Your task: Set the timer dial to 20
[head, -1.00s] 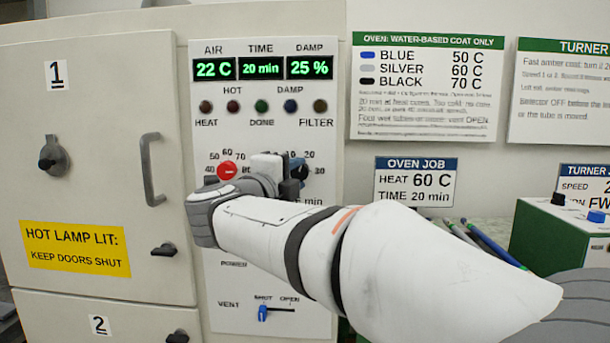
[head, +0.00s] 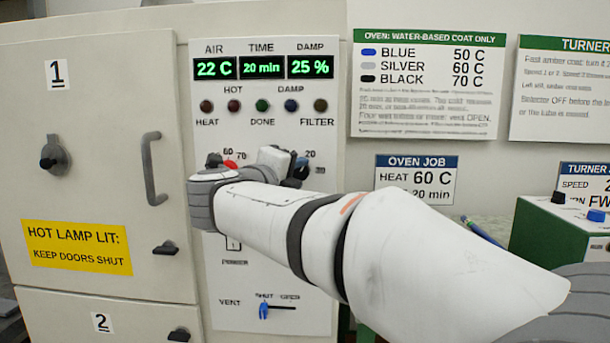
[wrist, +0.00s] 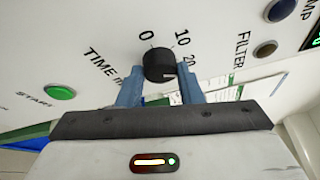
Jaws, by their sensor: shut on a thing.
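The timer dial (wrist: 159,66) is a round black knob, printed 0, 10 and 20 around its edge with "TIME" beside it. In the wrist view, my gripper (wrist: 158,84) has one blue finger on each side of it and is shut on it. A short pale mark on the dial's face points roughly toward the 20. In the head view, my gripper and wrist hide most of the dial; its dark edge (head: 301,169) shows beside the 20 and 30 marks. The TIME display (head: 262,67) reads 20 min.
The red heat dial (head: 230,165) is close to the left of my gripper, partly hidden. The vent slider (head: 264,311) sits at SHUT below my arm. The green START button (wrist: 60,92) is off to the left in the wrist view. The oven door handle (head: 153,169) stands out further left.

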